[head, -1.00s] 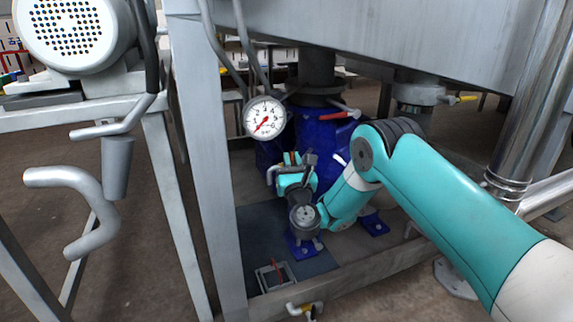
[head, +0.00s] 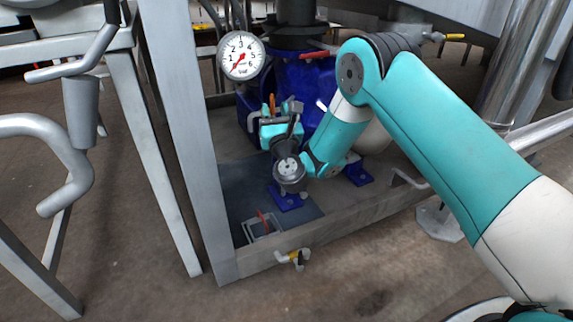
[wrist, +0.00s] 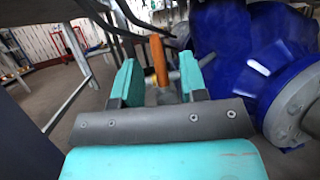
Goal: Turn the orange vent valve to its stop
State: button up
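The orange vent valve handle (wrist: 159,60) stands upright in the wrist view, between and slightly beyond the two teal fingertips. My gripper (wrist: 157,78) is open, with a gap on each side of the handle; I cannot tell whether the fingertips reach around it. In the head view the orange handle (head: 272,103) shows as a small upright strip just above my gripper (head: 281,110), in front of the blue pump body. The valve's base is mostly hidden by the gripper.
A blue pump (head: 308,90) stands close to the right of the gripper. A pressure gauge (head: 241,56) hangs above left. A grey frame post (head: 184,130) is on the left. A red-handled fitting (head: 262,219) and a yellow-handled valve (head: 294,256) sit low in front.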

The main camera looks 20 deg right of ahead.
jog(key=b+v, duration=1.1)
jog(key=v, duration=0.3)
jog(key=shift+s+f, duration=0.2)
jog(key=shift+s, duration=0.05)
